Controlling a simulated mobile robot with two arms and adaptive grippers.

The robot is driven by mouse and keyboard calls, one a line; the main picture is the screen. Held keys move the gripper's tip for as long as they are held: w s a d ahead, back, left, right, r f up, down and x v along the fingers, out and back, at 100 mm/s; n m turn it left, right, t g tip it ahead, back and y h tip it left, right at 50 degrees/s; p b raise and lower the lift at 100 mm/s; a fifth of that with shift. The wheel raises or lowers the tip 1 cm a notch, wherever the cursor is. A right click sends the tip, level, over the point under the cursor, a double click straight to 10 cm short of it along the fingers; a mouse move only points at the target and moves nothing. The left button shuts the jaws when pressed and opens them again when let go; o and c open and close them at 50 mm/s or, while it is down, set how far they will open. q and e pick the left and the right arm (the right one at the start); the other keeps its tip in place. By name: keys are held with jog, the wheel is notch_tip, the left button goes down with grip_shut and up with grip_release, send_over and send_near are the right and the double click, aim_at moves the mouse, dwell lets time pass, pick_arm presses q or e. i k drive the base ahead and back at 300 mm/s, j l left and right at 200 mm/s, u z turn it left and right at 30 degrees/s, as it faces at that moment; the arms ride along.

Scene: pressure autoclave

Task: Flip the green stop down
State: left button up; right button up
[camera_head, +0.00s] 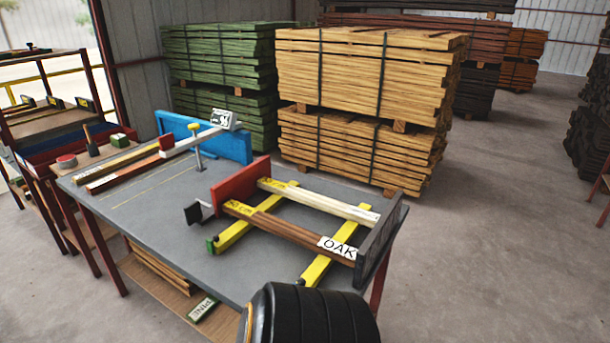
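A small green piece (211,245), which looks like the green stop, sits at the near left end of a yellow bar (236,234) on the grey table (170,245). It seems to stick up a little at the bar's end, but it is too small to tell its exact tilt. A dark grey bracket (193,214) stands just behind it, near a red plate (239,184). Neither of my grippers shows in the head view, so their state is hidden.
A brown board labelled OAK (290,232) and a pale board (318,201) lie across the yellow bars. A dark end plate (382,240) stands at their right end. A blue panel (222,137) stands at the back. The table's left front is clear. Lumber stacks (372,75) stand behind.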

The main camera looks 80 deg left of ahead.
aim_at(210, 244)
jog(key=i+l+u, duration=0.1)
jog(key=i+u, duration=0.2)
jog(key=i+l+u, duration=0.3)
jog(key=i, duration=0.15)
jog(key=i+j+u, duration=0.1)
jog(key=u, duration=0.3)
jog(key=i+u, duration=0.3)
jog(key=u, duration=0.15)
jog(key=i+u, duration=0.2)
jog(key=u, duration=0.2)
jog(key=i+l+u, duration=0.15)
jog(key=u, duration=0.25)
jog(key=i+l+u, duration=0.15)
jog(key=u, duration=0.25)
jog(key=i+u, duration=0.2)
jog(key=u, duration=0.25)
jog(key=i+l+u, duration=0.2)
jog(key=u, duration=0.3)
jog(key=i+l+u, duration=0.15)
jog(key=u, duration=0.3)
jog(key=i+l+u, duration=0.1)
jog(key=l+u, duration=0.2)
jog(key=u, duration=0.2)
jog(key=l+u, duration=0.3)
jog(key=u, duration=0.15)
jog(key=i, duration=0.05)
